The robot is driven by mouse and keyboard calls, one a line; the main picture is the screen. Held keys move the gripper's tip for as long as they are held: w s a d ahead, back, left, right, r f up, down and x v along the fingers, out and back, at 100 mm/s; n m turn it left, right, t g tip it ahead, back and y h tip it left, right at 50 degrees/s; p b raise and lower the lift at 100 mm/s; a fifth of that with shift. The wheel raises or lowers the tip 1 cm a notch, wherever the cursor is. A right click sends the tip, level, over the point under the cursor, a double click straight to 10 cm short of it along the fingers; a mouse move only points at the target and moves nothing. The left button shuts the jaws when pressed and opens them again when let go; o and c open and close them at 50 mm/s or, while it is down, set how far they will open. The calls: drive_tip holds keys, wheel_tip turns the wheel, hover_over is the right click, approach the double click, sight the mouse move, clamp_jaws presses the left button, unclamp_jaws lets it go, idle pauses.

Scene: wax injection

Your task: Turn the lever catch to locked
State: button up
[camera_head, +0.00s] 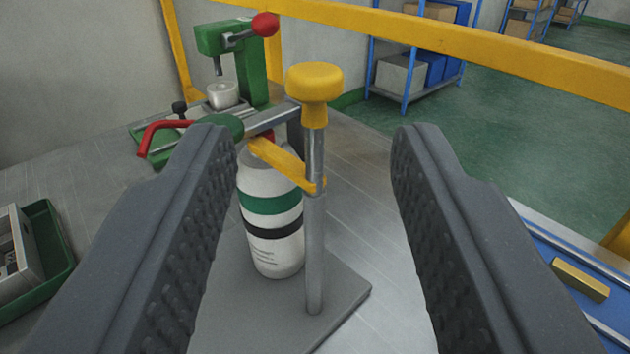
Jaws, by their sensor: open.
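My gripper (315,140) is open, with a dark ribbed finger on each side of the view and nothing between them in its grasp. Ahead between the fingers, a metal post with a yellow knob (314,82) stands upright on a grey base plate. A yellow bar (283,163) runs from the post up and left, over the top of a white bottle (272,215) with green and black bands. Left of the post is a bent red handle (165,133) near a green rounded part. Which part is the lever catch, and its lock state, I cannot tell.
A green press (250,65) with a red ball knob stands behind on the grey table (120,215). A green tray (55,262) holds a grey box at left. A yellow rail (450,40) crosses behind. A blue-edged surface with a brass-coloured block (580,279) is at right.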

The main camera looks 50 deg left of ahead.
drive_tip(key=v, duration=0.5)
drive_tip(key=shift+s+d, duration=0.2)
drive_tip(key=shift+d, duration=0.05)
